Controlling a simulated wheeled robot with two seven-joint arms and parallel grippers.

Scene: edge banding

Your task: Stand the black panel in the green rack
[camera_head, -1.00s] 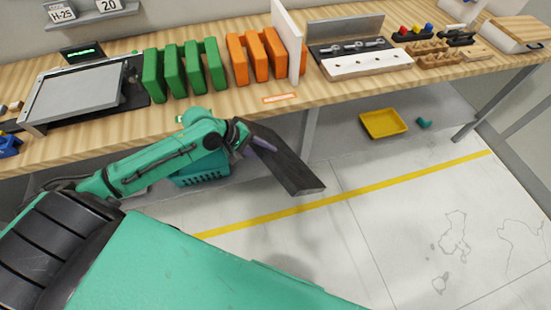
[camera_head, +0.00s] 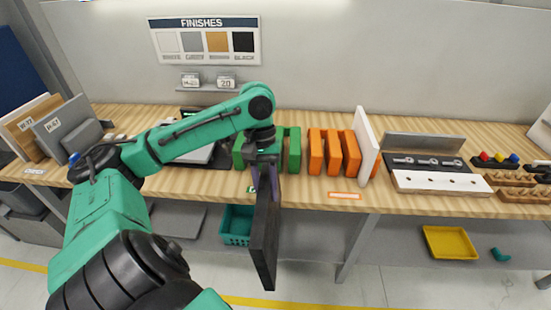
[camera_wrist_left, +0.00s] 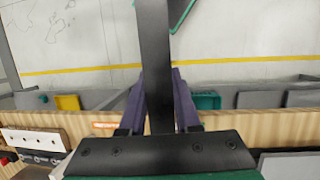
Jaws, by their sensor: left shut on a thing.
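My left gripper (camera_head: 265,178) is shut on the black panel (camera_head: 264,238). The panel hangs edge-on below the fingers, in front of the bench edge. In the left wrist view the panel (camera_wrist_left: 155,60) stands between the two purple fingers (camera_wrist_left: 158,100). The green rack (camera_head: 294,150) is on the bench behind the gripper, and my wrist hides much of it. Its visible slots look empty. My right gripper is not in view.
An orange rack (camera_head: 334,152) with a white panel (camera_head: 366,142) stands right of the green rack. A grey panel (camera_head: 68,128) leans at the left. A teal basket (camera_head: 237,226) and a yellow tray (camera_head: 450,243) lie below the bench. A finishes board (camera_head: 205,41) is on the wall.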

